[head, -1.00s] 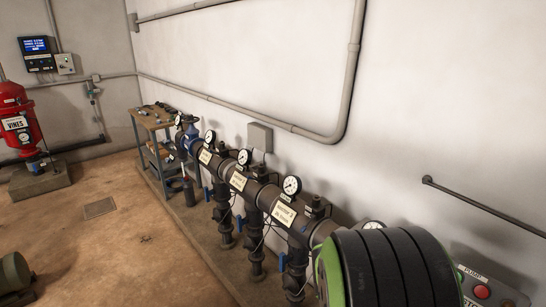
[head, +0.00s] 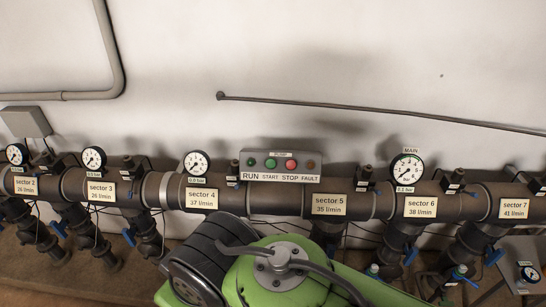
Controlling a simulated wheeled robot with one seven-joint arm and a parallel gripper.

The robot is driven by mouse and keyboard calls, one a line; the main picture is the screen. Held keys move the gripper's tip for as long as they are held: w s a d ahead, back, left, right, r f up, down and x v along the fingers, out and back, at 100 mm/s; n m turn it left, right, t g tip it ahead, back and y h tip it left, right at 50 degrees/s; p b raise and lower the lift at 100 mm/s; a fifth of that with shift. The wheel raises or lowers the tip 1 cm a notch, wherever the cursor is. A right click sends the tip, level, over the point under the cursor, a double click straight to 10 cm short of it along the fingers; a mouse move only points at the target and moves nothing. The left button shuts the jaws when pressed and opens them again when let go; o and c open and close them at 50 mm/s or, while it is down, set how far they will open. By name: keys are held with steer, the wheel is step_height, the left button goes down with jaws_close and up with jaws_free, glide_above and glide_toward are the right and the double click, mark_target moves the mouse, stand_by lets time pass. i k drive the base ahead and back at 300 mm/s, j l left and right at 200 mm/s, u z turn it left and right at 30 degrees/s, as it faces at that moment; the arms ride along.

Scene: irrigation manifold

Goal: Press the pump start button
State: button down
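The pump control box (head: 331,168) is a grey panel on the wall side above the dark manifold pipe, between sector 4 and sector 5, in the head view. Its labels read RUN, START, STOP, FAULT from left to right. The start button (head: 270,163) is green and sits second from the left. Left of it is a green run lamp (head: 251,162). Right of it are the red stop button (head: 291,164) and a dark, reddish-brown fault lamp (head: 311,165). My green and black arm shows below the box, apart from it in the picture. My gripper is not in view.
The manifold pipe (head: 130,192) runs across the view with sector labels, valves with blue handles and gauges. A sector 4 gauge (head: 197,163) stands left of the box, the main gauge (head: 406,168) right of it. A thin rail (head: 380,108) crosses the bare wall above.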

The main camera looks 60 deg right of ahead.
mark_target(271, 163)
steer(key=z, duration=1.5)
